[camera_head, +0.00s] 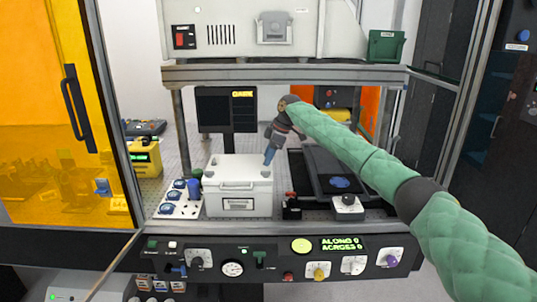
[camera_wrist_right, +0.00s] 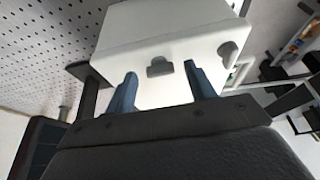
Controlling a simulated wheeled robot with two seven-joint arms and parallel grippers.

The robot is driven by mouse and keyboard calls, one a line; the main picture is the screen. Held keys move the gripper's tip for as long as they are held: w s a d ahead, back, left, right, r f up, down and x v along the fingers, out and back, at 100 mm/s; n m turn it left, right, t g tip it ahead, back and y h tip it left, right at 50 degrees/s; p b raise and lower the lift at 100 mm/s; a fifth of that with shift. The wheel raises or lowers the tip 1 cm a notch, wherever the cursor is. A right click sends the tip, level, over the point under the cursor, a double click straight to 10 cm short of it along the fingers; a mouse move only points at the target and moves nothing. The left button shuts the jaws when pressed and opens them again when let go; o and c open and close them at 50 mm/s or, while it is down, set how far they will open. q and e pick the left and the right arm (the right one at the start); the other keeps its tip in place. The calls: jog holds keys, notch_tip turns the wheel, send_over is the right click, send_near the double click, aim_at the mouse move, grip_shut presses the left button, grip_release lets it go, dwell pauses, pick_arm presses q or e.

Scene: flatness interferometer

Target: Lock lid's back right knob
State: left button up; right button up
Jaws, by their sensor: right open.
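The white box with its lid (camera_head: 240,172) stands on the perforated bench, left of centre, with a handle on its front. My right gripper (camera_head: 269,156) reaches down at the lid's back right corner, blue fingers pointing down. In the right wrist view the white box (camera_wrist_right: 165,28) fills the upper middle. A small grey knob (camera_wrist_right: 158,68) shows between the two open blue fingers of my right gripper (camera_wrist_right: 160,76), with no visible contact. Another rounded grey fitting (camera_wrist_right: 228,52) sits to its right. The head view does not show the back right knob clearly. My left gripper is out of view.
A black stage with a dark plate (camera_head: 335,165) lies right of the box. A white panel with blue-topped pieces (camera_head: 178,200) stands left of it. A dark monitor (camera_head: 226,108) stands behind, a shelf (camera_head: 285,74) spans above, and a control panel (camera_head: 270,262) runs along the front.

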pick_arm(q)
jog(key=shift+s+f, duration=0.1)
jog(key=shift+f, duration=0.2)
pick_arm(e)
jog(key=shift+f, duration=0.15)
jog(key=c, duration=1)
